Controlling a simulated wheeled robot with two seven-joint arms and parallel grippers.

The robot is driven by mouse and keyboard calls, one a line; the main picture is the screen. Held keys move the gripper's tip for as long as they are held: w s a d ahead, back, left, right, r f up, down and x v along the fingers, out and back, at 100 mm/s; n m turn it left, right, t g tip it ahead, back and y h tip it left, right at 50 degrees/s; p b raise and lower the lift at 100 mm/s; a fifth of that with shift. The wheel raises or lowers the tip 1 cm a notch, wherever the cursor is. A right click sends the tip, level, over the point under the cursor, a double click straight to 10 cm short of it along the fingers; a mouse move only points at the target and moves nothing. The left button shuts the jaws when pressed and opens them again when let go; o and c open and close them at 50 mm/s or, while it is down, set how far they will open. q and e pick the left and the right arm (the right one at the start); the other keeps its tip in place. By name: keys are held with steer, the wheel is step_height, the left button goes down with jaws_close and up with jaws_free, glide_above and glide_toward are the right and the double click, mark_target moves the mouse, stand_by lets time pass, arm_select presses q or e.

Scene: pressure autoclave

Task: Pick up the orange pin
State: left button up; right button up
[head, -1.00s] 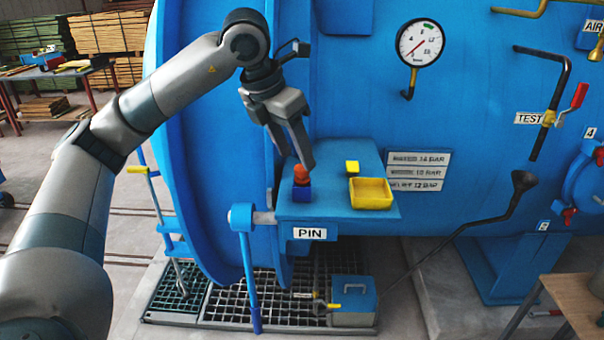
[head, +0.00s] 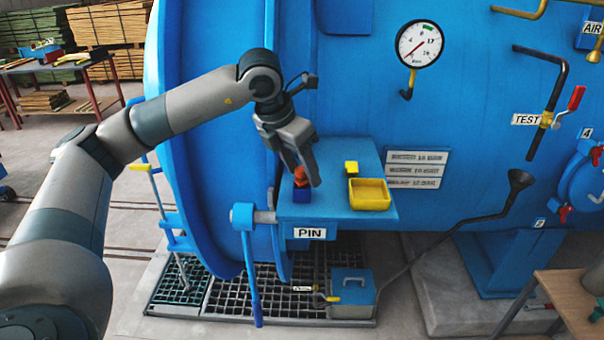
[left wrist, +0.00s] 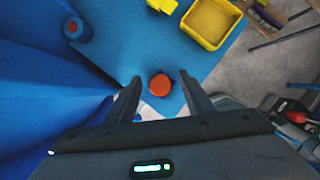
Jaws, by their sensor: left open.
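The orange pin (head: 302,175) stands upright in a small blue block (head: 301,194) on the blue shelf marked PIN. In the left wrist view its round orange top (left wrist: 159,85) shows between the two fingertips. My left gripper (head: 310,182) is open and points down at the pin, with a finger on either side of it. In the left wrist view there are gaps between the pin and both fingers (left wrist: 163,84). In the head view a finger partly hides the pin. My right gripper is not in view.
The blue shelf (head: 335,214) also bears a yellow tray (head: 370,194) and a small yellow block (head: 351,167) to the right of the pin. The big blue vessel wall (head: 460,120) rises behind. A blue lever (head: 250,270) hangs at the shelf's left.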

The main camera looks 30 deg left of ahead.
arm_select(q)
steer(key=shift+w+f, duration=0.1)
steer(key=shift+f, duration=0.1)
stand_by(0.3)
steer(key=c, duration=1.2)
steer(key=shift+r, duration=0.15)
